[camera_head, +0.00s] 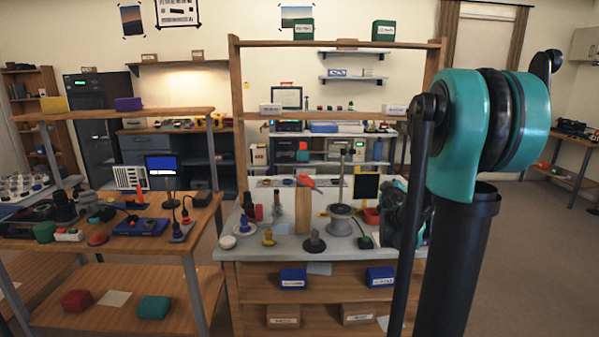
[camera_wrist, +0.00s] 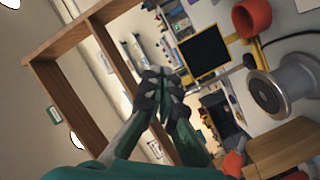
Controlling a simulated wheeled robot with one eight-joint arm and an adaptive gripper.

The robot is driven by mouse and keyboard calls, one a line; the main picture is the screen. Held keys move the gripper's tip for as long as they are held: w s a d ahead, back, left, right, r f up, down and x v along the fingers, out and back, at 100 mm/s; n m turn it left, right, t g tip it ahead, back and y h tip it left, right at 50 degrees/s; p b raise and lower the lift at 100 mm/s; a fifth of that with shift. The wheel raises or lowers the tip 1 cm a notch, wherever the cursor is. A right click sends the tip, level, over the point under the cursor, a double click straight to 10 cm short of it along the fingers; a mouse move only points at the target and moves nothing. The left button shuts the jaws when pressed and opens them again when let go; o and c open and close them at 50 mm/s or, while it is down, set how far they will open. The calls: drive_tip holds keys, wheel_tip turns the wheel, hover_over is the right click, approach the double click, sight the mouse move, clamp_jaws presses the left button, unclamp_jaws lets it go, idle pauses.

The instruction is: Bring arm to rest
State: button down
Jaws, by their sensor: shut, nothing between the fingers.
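My gripper (camera_wrist: 162,85) shows in the wrist view with its dark fingertips together and nothing between them. It is in the air, apart from the bench things seen beyond it. In the head view my teal and black arm stands at the right and covers part of the workbench (camera_head: 262,247); the gripper cannot be made out clearly there. The wrist view is tilted. Past the fingers it shows a dark square panel (camera_wrist: 204,52), a red cup (camera_wrist: 252,17) and a metal spool (camera_wrist: 284,86).
The workbench also holds a wooden block (camera_head: 303,211), a grey spool (camera_head: 341,219) and a dark-based stand (camera_head: 314,243). A wooden shelf frame (camera_head: 237,120) rises behind it. A second table (camera_head: 208,213) with electronics stands at the left. Open floor (camera_head: 530,250) lies at the right.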

drive_tip(key=s+a+f+m+g+y, duration=0.1)
drive_tip(key=s+a+f+m+g, duration=0.1)
drive_tip(key=s+a+f+g, duration=0.2)
drive_tip(key=s+a+f+m+g+y, duration=0.2)
drive_tip(key=s+a+f, duration=0.3)
drive_tip(key=s+f, duration=0.6)
drive_tip(key=s+a+f+m+g+y, duration=0.2)
drive_tip(key=s+a+f+g, duration=0.3)
drive_tip(key=s, duration=1.5)
wheel_tip(320, 180, down, 2)
drive_tip(key=shift+s+f+g, duration=0.25)
drive_tip(key=shift+s+g, duration=0.05)
drive_tip(key=c, duration=2.2)
unclamp_jaws()
drive_tip(key=shift+a, duration=0.1)
